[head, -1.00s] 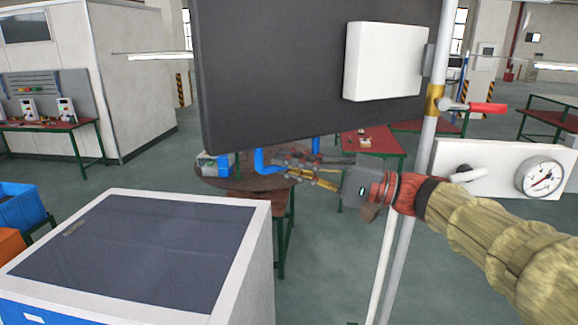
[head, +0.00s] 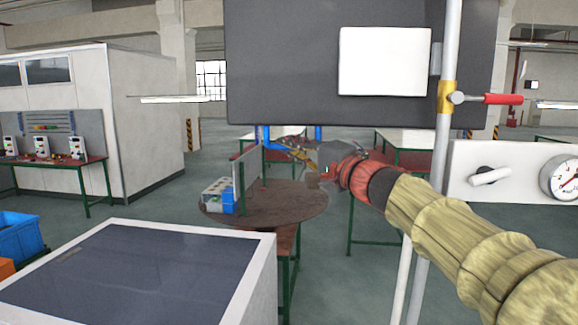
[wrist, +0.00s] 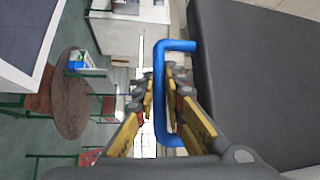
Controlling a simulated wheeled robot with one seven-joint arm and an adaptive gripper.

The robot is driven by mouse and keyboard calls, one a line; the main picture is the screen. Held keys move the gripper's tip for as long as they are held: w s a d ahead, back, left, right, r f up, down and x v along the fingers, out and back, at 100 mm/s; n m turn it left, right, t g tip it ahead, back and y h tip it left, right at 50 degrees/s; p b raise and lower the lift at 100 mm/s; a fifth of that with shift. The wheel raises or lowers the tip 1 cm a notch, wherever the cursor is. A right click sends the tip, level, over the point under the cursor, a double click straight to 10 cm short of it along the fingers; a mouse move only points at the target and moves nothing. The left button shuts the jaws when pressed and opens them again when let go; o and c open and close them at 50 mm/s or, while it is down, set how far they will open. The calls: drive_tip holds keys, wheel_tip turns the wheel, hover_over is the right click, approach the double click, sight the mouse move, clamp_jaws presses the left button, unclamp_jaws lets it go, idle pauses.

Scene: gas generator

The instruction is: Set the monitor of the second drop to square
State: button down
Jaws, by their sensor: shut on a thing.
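The monitor (head: 282,60) is a large dark panel seen from behind, with a white box (head: 385,60) on its back, mounted beside a pale pole (head: 449,50). Its lower edge runs nearly level in the head view. A blue handle (head: 318,132) hangs below that edge, partly hidden by my arm. In the wrist view the blue handle (wrist: 160,100) stands between the yellow fingers of my gripper (wrist: 164,105), which is shut on it. The monitor's dark face (wrist: 250,70) fills the right of the wrist view. In the head view my gripper (head: 285,146) is small and partly blended with the background.
A red-handled valve (head: 500,99) and a gauge panel (head: 520,172) are at the right, near my arm. A white cabinet with a dark top (head: 140,275) stands at front left. A round brown table (head: 285,203) is beyond. Open floor lies between the benches.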

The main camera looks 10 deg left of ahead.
drive_tip(key=shift+w+d+m+t+h+b, duration=0.1)
drive_tip(key=shift+w+m+t+h+b, duration=0.3)
drive_tip(key=shift+w, duration=0.3)
drive_tip(key=c, duration=2.3)
unclamp_jaws()
drive_tip(key=shift+o, duration=1.2)
drive_tip(key=shift+w+f, duration=0.1)
drive_tip(key=shift+w, duration=0.2)
drive_tip(key=shift+o, duration=1.1)
drive_tip(key=shift+s, duration=0.15)
drive_tip(key=v, duration=1.2)
